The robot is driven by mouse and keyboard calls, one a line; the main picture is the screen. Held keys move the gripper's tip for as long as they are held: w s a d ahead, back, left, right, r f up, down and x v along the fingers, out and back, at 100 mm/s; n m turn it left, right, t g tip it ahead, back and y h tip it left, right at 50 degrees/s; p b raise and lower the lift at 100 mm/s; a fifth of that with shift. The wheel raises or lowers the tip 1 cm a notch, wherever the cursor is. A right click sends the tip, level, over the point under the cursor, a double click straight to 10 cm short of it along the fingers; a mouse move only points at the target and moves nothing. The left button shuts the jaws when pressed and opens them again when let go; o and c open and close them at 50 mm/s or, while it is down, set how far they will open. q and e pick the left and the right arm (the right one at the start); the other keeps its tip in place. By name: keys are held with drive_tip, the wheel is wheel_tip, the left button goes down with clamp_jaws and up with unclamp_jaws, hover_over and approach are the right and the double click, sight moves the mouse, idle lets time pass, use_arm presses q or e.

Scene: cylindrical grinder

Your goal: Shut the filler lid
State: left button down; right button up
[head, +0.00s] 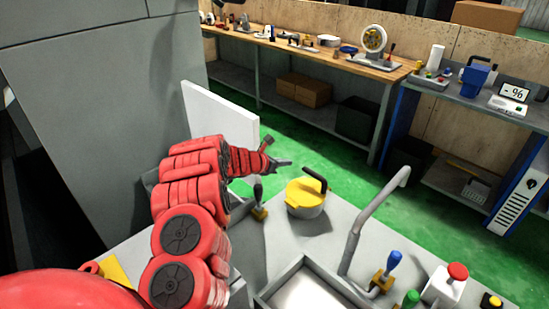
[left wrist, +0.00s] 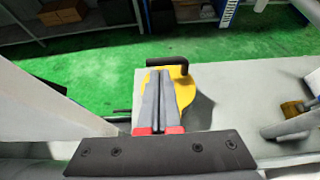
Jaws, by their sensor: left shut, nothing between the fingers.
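The filler lid (head: 304,194) is a yellow round cap with a bent black handle, on a pale round neck on the grey machine top. It looks nearly flat; I cannot tell whether it is fully seated. In the left wrist view the lid (left wrist: 184,86) is partly hidden behind my fingers, with its black handle just beyond the tips. My left gripper (head: 288,163) is shut and empty, up and left of the lid in the head view. Its closed fingers (left wrist: 159,74) point toward the handle; contact is not clear. My right gripper is not in view.
A black-handled lever (head: 258,200) stands just left of the lid. A bent grey pipe (head: 368,220) rises to its right, near a blue-handled valve (head: 388,270) and a red button (head: 457,272). A white panel (head: 222,120) stands behind my left arm. Workbenches stand beyond the green floor.

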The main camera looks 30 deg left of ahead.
use_arm(q)
drive_tip(key=p+v, duration=0.5)
drive_tip(key=shift+s, duration=0.2)
drive_tip(key=shift+f, duration=0.1)
